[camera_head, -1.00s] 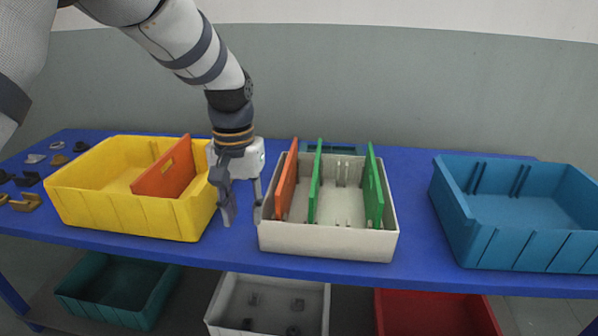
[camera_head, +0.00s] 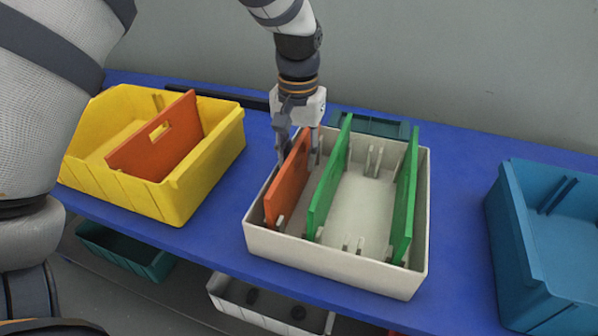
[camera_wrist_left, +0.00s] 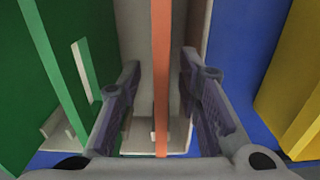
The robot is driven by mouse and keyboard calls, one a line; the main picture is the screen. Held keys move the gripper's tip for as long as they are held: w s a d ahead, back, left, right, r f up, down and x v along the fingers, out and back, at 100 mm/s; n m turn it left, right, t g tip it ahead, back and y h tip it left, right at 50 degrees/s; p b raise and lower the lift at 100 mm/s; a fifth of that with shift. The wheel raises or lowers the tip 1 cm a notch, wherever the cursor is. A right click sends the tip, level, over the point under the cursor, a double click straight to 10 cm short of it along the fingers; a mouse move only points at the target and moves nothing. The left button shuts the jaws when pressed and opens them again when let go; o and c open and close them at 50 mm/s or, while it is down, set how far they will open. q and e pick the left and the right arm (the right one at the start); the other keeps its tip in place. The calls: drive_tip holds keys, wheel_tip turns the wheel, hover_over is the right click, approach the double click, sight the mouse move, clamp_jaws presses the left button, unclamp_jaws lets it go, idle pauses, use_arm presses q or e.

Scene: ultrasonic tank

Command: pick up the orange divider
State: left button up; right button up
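An orange divider (camera_head: 288,180) stands upright near the left wall of the white bin (camera_head: 335,265). My left gripper (camera_head: 300,158) is over the far part of this divider, pointing down, with one finger on each side of it. In the left wrist view, the divider (camera_wrist_left: 161,75) runs between the two open fingers (camera_wrist_left: 160,85), with a gap on both sides. A second orange divider (camera_head: 158,140) stands in the yellow bin (camera_head: 205,185) to the left. My right gripper is not in view.
Two green dividers (camera_head: 330,178) (camera_head: 405,195) stand in the white bin, one just right of the gripper. A blue bin (camera_head: 545,250) stands at the right on the blue table (camera_head: 455,170). Other bins are below, including a teal one (camera_head: 125,250).

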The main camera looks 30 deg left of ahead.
sight(297, 163)
use_arm(q)
wheel_tip(297, 163, down, 3)
drive_tip(key=shift+f, duration=0.1)
clamp_jaws()
drive_tip(key=shift+r, duration=0.2)
